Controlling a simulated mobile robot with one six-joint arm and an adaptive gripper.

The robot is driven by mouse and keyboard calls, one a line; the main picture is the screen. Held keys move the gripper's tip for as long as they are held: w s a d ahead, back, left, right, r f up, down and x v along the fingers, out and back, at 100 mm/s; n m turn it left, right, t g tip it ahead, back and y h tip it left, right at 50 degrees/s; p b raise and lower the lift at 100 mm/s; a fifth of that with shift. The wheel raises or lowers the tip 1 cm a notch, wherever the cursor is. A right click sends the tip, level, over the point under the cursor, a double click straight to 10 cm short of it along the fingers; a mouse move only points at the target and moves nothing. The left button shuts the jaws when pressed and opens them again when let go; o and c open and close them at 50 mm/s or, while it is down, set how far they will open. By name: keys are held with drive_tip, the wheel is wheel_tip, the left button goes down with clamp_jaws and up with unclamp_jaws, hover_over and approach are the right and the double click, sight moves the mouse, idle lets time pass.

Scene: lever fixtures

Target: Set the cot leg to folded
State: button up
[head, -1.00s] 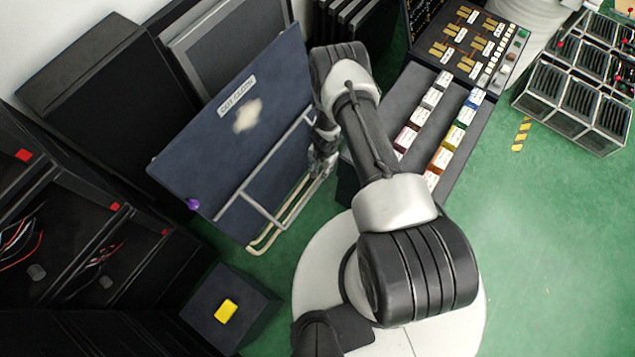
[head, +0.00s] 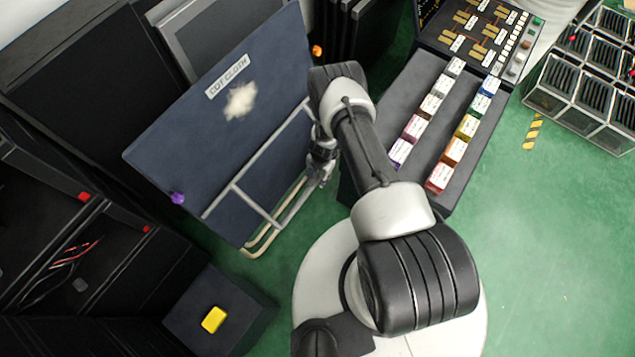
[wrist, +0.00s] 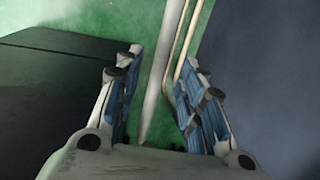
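The cot is a dark blue panel (head: 200,150) standing tilted, with a white label and a pale patch, in the head view. Its leg, a tubular frame of grey bars (head: 257,206) with a beige outer tube (head: 262,244), sticks out from the panel's lower right side. My gripper (head: 322,172) is at the right end of this frame, partly hidden by my arm. In the wrist view my gripper (wrist: 160,100) is open, with a grey bar (wrist: 167,70) running between its fingers. The beige tubes (wrist: 183,45) pass by the right finger. Contact with the bar cannot be told.
A sloped console (head: 415,90) with colored labelled blocks stands right of my arm. A dark box with a yellow button (head: 214,319) is at lower left, beside dark cabinets (head: 100,265). A purple knob (head: 178,198) sits on the panel's edge. Green floor is free at right.

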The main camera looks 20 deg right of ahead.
sight(318, 181)
drive_tip(key=shift+w+a+f+b, duration=0.1)
drive_tip(key=shift+f+b, duration=0.8)
drive_tip(key=shift+f, duration=0.8)
clamp_jaws()
